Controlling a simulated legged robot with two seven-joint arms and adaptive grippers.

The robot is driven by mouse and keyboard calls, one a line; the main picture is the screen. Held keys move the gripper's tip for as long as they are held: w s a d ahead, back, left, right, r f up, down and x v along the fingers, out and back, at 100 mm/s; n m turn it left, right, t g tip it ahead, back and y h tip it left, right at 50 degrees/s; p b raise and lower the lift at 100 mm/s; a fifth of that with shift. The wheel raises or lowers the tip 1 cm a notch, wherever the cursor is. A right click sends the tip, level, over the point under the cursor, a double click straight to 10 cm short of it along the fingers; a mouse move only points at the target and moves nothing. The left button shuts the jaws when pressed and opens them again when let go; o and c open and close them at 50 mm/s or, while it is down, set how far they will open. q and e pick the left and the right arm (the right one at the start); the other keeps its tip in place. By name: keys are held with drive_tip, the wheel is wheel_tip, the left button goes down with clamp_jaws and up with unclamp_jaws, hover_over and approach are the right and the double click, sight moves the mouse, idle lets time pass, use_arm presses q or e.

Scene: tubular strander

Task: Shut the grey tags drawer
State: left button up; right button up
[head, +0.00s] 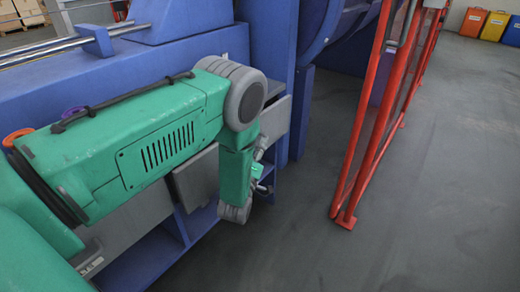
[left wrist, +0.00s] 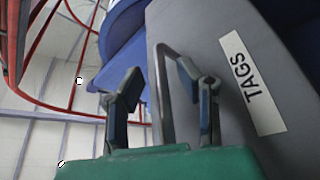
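The grey tags drawer (left wrist: 215,80) fills the right of the left wrist view, with a white label reading TAGS (left wrist: 252,82) on its front. Its grey bar handle (left wrist: 166,95) stands out from the front. My left gripper (left wrist: 160,78) is open, with one finger on each side of the handle. The fingers look apart from the bar; contact is not clear. In the head view my left gripper (head: 262,178) is small and partly hidden by my green wrist, beside the blue machine. How far out the drawer stands cannot be told. My right gripper is not in view.
Grey fronts (head: 197,180) line the side of the blue machine (head: 150,65), partly behind my left arm. A red frame fence (head: 375,120) stands to the right. Grey floor (head: 440,180) is clear beyond it. Coloured bins (head: 493,26) stand far back right.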

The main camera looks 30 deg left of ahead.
use_arm(q)
drive_tip(key=shift+w+a, duration=0.15)
drive_tip(key=shift+w, duration=0.1)
drive_tip(key=shift+w+a, duration=0.1)
drive_tip(key=shift+a, duration=0.15)
drive_tip(key=shift+d, duration=0.1)
clamp_jaws()
drive_tip(key=shift+d, duration=0.1)
drive_tip(key=a, duration=0.4)
drive_tip(key=shift+w+a, duration=0.1)
drive_tip(key=shift+a, duration=0.25)
drive_tip(key=shift+c, duration=0.2)
unclamp_jaws()
drive_tip(key=shift+o, duration=0.2)
drive_tip(key=shift+a, duration=0.1)
